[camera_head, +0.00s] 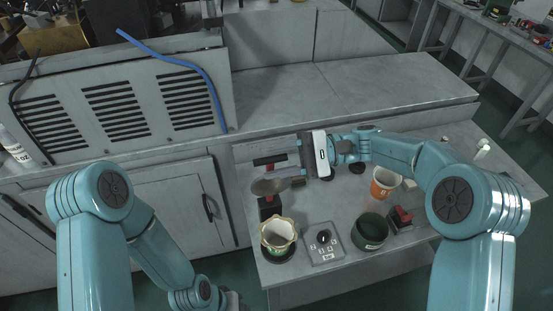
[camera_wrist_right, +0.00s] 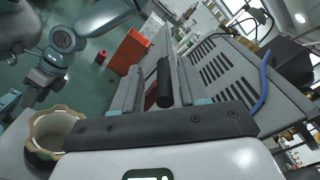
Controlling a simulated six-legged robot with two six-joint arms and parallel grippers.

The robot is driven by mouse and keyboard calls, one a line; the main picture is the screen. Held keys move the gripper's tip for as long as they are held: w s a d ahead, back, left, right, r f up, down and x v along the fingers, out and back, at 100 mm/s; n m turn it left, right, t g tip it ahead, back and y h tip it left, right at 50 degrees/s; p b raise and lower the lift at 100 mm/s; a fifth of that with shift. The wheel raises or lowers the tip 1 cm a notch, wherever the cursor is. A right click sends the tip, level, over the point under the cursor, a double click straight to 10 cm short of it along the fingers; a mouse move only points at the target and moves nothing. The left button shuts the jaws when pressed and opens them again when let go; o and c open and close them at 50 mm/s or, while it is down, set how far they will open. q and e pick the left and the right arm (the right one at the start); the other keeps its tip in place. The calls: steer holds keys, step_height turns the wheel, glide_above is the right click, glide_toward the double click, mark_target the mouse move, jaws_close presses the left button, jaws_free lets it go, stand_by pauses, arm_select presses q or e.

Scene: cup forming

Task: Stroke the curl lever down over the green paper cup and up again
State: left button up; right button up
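The green paper cup (camera_head: 278,236), with a pale fluted inside and a tan scalloped rim, stands upright on a dark round base. It also shows at the left of the right wrist view (camera_wrist_right: 50,132). A bronze dome (camera_head: 270,187) sits behind it above a black post. The curl lever's black handle (camera_head: 270,160) appears between the finger lines of my right gripper (camera_head: 300,160) in the wrist view (camera_wrist_right: 164,82). That gripper looks open, with gaps beside the handle; contact is not visible. My left gripper (camera_head: 232,300) is low at the bottom edge, its fingers mostly hidden.
A grey plate with a black knob (camera_head: 324,241), a dark green container (camera_head: 370,231), a red block (camera_head: 400,217) and an orange-and-white cup (camera_head: 384,183) stand on the table. A vented cabinet (camera_head: 125,100) with a blue cable is at back left. The table's front right is clear.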

steer(key=shift+s, duration=0.1)
steer(key=b+v, duration=0.3)
steer(key=v, duration=1.3)
steer(key=shift+d, duration=0.15)
